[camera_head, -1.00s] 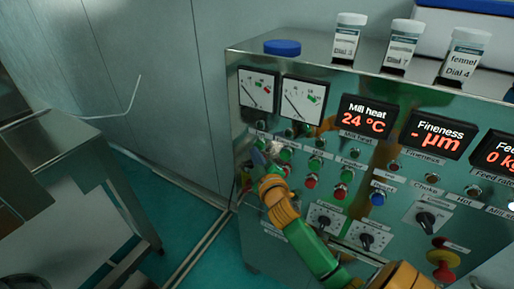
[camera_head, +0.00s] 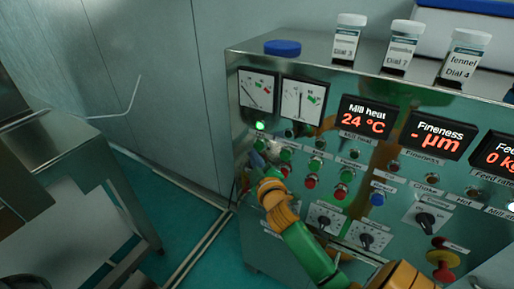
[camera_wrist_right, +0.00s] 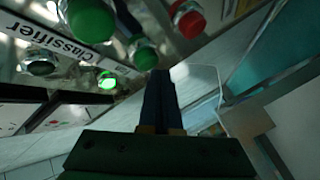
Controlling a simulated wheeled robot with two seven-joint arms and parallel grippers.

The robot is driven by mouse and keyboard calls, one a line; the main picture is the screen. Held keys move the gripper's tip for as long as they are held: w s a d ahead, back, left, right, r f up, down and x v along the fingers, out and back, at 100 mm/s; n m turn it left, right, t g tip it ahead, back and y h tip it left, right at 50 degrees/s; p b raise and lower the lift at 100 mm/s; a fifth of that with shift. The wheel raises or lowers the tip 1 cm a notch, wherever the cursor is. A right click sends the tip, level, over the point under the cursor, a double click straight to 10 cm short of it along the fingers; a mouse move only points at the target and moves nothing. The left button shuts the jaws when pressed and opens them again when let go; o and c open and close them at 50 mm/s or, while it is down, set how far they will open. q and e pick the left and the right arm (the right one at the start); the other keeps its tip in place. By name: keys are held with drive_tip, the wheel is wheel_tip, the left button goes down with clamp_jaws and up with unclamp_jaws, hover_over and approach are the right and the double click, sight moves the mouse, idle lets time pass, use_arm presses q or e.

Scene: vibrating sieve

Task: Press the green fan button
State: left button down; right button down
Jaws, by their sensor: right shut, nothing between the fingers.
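In the right wrist view a green button (camera_wrist_right: 145,54), below the lit lamp, is just beyond the fingertips. My right gripper (camera_head: 257,160) is at that column, slightly below the green button, and partly hides the column's lower part. In the right wrist view its dark fingers (camera_wrist_right: 160,85) are together and empty. A small gap seems to separate the fingertips from the button. My left gripper is not in view.
A green lamp (camera_head: 260,126) glows above the column. The Classifier column's green button (camera_wrist_right: 90,18) is beside it, and a red button (camera_wrist_right: 188,18) is close by. Dials, displays and a red stop knob (camera_head: 441,259) fill the panel's right. Labelled jars (camera_head: 346,40) stand on top.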

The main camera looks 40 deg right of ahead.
drive_tip(key=shift+s+a, duration=0.1)
drive_tip(key=shift+a, duration=0.2)
drive_tip(key=shift+s+a, duration=0.3)
drive_tip(key=shift+a, duration=0.45)
drive_tip(key=shift+s+a, duration=0.35)
drive_tip(key=shift+a, duration=0.45)
drive_tip(key=shift+s+a, duration=0.3)
drive_tip(key=shift+a, duration=0.45)
